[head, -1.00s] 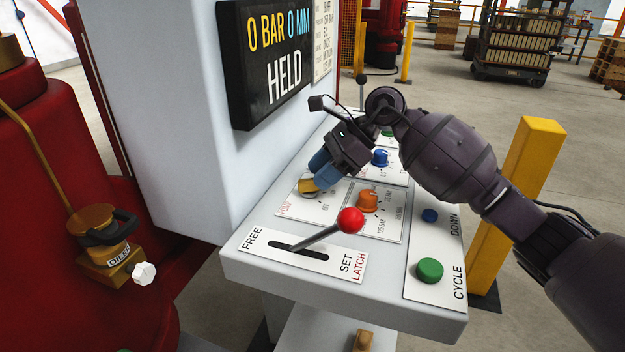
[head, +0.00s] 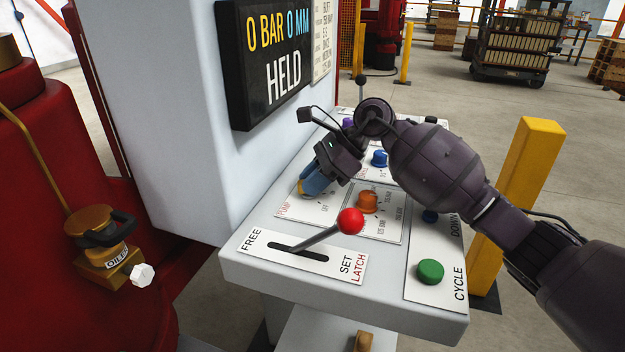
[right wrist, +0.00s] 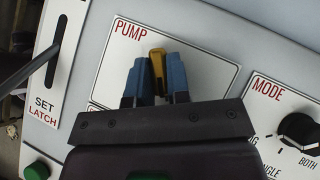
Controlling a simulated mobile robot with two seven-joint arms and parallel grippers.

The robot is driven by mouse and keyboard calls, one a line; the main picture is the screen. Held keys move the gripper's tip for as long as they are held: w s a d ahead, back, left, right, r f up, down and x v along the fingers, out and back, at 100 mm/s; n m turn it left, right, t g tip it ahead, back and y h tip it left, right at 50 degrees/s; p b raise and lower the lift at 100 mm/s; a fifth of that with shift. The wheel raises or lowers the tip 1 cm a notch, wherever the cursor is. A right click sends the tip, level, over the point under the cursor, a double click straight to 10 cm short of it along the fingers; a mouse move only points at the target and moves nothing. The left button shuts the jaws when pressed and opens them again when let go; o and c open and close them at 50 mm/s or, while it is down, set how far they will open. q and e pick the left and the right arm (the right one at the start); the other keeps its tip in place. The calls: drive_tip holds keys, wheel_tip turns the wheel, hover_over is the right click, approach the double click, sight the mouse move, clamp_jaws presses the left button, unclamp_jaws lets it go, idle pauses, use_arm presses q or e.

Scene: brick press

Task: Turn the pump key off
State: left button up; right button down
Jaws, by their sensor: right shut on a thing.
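The yellow pump key (head: 303,190) stands on the white PUMP plate (head: 291,209) of the console. It also shows in the right wrist view (right wrist: 157,62), upright in the picture below the PUMP label. My right gripper (head: 311,184) reaches down over it, and its blue fingers (right wrist: 157,82) lie on either side of the key, shut on it. The fingers and palm hide the lower part of the key and some of the plate's marks. My left gripper is not in view.
A red-knobbed lever (head: 350,221) stands close in front of the plate. An orange knob (head: 368,201) and a blue knob (head: 380,158) are beside it. A green button (head: 430,271) is at the right. The display (head: 272,70) reads 0 BAR, 0 MM, HELD.

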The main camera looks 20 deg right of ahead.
drive_tip(key=shift+s+r+m+t+p, duration=0.1)
drive_tip(key=shift+r+m+t+p, duration=0.3)
drive_tip(key=shift+m+t+p, duration=0.35)
drive_tip(key=m+t+h+p, duration=0.1)
drive_tip(key=m+t+p, duration=0.1)
drive_tip(key=m+p, duration=0.1)
drive_tip(key=m+t+h+p, duration=0.1)
drive_tip(key=m+t+p, duration=0.1)
drive_tip(key=p, duration=0.3)
drive_tip(key=shift+s+a+r+m, duration=0.1)
drive_tip(key=shift+s+r+m, duration=0.1)
drive_tip(key=shift+m, duration=0.35)
drive_tip(key=shift+a+f+m+t+h+p, duration=0.15)
drive_tip(key=shift+m+t+h+p, duration=0.2)
drive_tip(key=shift+m+h+p, duration=0.55)
drive_tip(key=shift+f+m+t+p, duration=0.35)
drive_tip(key=shift+m+p, duration=0.35)
drive_tip(key=shift+p, duration=0.5)
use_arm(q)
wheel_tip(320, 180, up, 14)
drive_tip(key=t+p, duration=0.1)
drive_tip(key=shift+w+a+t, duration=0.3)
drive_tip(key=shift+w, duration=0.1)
use_arm(e)
drive_tip(key=shift+f+m+t+h, duration=0.1)
drive_tip(key=shift+m+t+h, duration=0.25)
drive_tip(key=shift+m+h, duration=0.35)
